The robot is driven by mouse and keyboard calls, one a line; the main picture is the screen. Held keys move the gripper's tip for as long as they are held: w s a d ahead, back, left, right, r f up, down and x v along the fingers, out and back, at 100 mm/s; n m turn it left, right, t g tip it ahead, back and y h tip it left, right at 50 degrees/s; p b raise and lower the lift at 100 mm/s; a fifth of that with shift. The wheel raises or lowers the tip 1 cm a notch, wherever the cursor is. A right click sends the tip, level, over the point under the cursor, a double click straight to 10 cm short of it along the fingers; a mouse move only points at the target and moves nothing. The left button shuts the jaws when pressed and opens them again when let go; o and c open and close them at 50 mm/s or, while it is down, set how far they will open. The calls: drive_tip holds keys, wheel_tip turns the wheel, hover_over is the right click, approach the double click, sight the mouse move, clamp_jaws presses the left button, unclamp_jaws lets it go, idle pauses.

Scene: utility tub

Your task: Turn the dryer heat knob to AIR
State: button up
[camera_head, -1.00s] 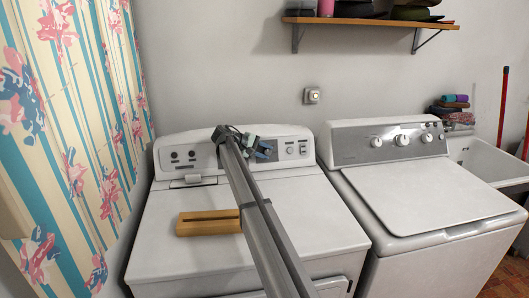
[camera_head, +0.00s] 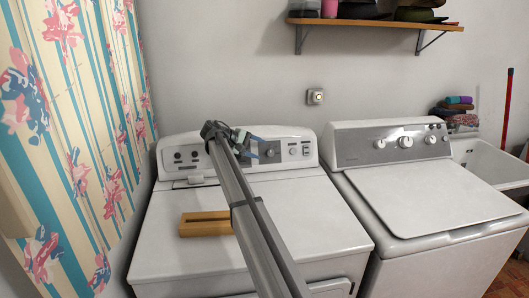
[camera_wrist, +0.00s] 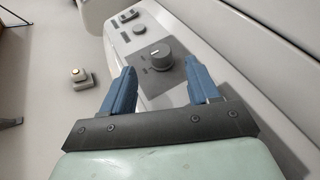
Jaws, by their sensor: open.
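The dryer (camera_head: 245,215) is the white machine on the left, with its control panel (camera_head: 230,165) at the back. In the wrist view a round grey knob (camera_wrist: 160,56) sits on a grey patch of the panel, ahead of my gripper and between the lines of its fingers. The lettering is too small to read. A smaller knob (camera_wrist: 139,29) and switches (camera_wrist: 128,16) lie farther along. My gripper (camera_wrist: 161,72) is open, its blue fingers apart and empty, with no clear contact with the knob. In the head view my gripper (camera_head: 256,146) is at the panel, partly hidden by my arm.
A wooden block (camera_head: 205,224) lies on the dryer top. A washer (camera_head: 430,190) stands to the right, then a sink (camera_head: 490,160). A floral curtain (camera_head: 75,140) hangs at left.

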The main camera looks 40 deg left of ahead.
drive_tip(key=v, duration=0.8)
idle(0.4)
